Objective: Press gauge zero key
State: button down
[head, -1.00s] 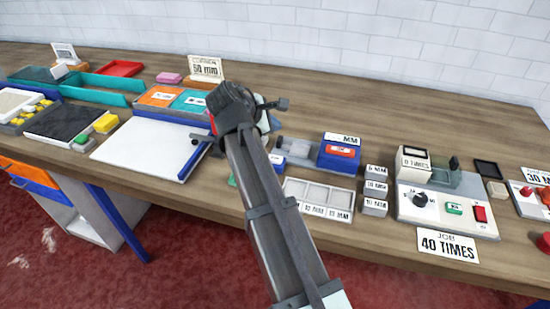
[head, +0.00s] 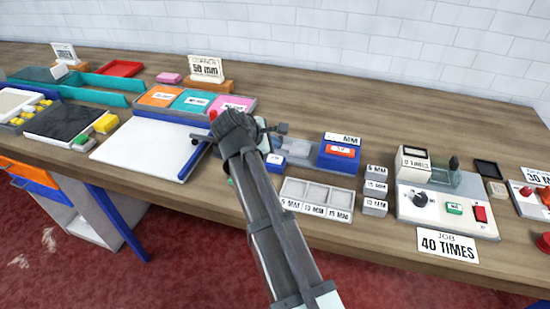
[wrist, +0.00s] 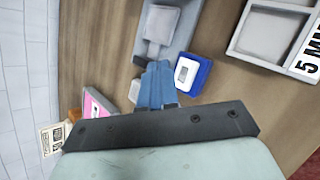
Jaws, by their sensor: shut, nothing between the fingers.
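The gauge has a blue body (head: 338,158) with an MM display and a red label, at the right end of a grey bed (head: 300,150). A small blue block with a white label (head: 275,161) sits by the bed's left end; it also shows in the wrist view (wrist: 190,74). I cannot tell for sure which part is the zero key. My gripper (wrist: 157,70) is shut and empty, its blue fingertips just left of the blue block in the wrist view. Height and contact are unclear. In the head view my arm mostly hides the fingers.
A grey compartment tray (head: 318,195) lies in front of the gauge, with labelled grey blocks (head: 376,190) to its right. A control box (head: 445,210) stands farther right. A rack with orange, teal and pink panels (head: 195,105) is behind left. Bare wood lies behind the gauge.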

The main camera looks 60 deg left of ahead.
aim_at(273, 160)
jog(key=shift+f, duration=1.1)
jog(key=shift+f, duration=0.85)
dwell(2.3)
jog(key=shift+r, duration=0.85)
jog(key=shift+r, duration=2.5)
